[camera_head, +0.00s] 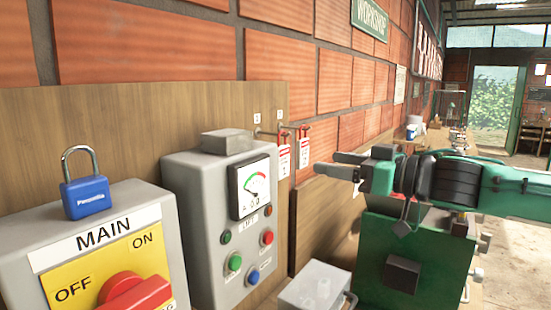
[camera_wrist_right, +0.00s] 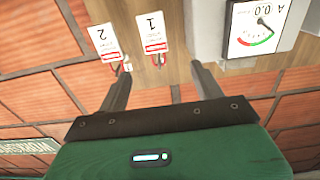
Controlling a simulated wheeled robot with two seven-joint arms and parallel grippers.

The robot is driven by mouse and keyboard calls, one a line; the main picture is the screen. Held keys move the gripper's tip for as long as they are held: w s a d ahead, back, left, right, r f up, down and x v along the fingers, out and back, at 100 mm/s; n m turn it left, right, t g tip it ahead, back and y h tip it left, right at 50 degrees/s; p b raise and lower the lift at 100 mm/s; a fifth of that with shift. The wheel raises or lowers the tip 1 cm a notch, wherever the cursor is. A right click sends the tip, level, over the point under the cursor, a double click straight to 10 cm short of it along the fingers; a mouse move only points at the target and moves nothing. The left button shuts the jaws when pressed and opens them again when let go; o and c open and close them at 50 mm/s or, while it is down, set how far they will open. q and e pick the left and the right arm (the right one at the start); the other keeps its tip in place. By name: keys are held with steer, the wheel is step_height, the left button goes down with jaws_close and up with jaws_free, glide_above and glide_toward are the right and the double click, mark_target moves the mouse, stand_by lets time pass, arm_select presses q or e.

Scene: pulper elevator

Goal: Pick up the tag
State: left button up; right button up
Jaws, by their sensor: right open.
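Two white tags with red bands hang side by side from red-topped hooks on the wooden board. The tag marked 1 (camera_head: 284,161) is nearer the meter box, and the tag marked 2 (camera_head: 304,153) is right of it. In the upside-down right wrist view, tag 1 (camera_wrist_right: 152,33) and tag 2 (camera_wrist_right: 105,43) hang beyond the fingertips. My right gripper (camera_head: 326,164) is open and empty, to the right of the tags and apart from them. In the wrist view its fingers (camera_wrist_right: 160,70) are spread, with tag 1 roughly between their lines. My left gripper is not in view.
A grey meter box (camera_head: 205,215) with buttons stands left of the tags. A MAIN switch box (camera_head: 30,255) with a blue padlock (camera_head: 87,196) on top is at the far left. The brick wall (camera_head: 280,55) rises behind.

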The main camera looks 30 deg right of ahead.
mark_target(284, 154)
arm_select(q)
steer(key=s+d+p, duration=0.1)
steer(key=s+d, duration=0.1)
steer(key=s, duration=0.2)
arm_select(e)
steer(key=p+x, duration=0.2)
steer(key=x, duration=0.4)
steer(key=shift+w+a+r, duration=0.1)
steer(key=shift+w, duration=0.25)
steer(key=shift+w+a, duration=0.15)
steer(key=shift+w, duration=0.4)
steer(key=shift+a+p, duration=0.1)
steer(key=shift+p, duration=0.3)
steer(key=shift+w+p, duration=0.2)
steer(key=shift+p, duration=0.1)
steer(key=p+x, duration=0.2)
steer(key=shift+w, duration=0.5)
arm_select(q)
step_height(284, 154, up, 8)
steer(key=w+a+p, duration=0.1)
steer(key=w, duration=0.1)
arm_select(e)
steer(key=shift+x, duration=0.95)
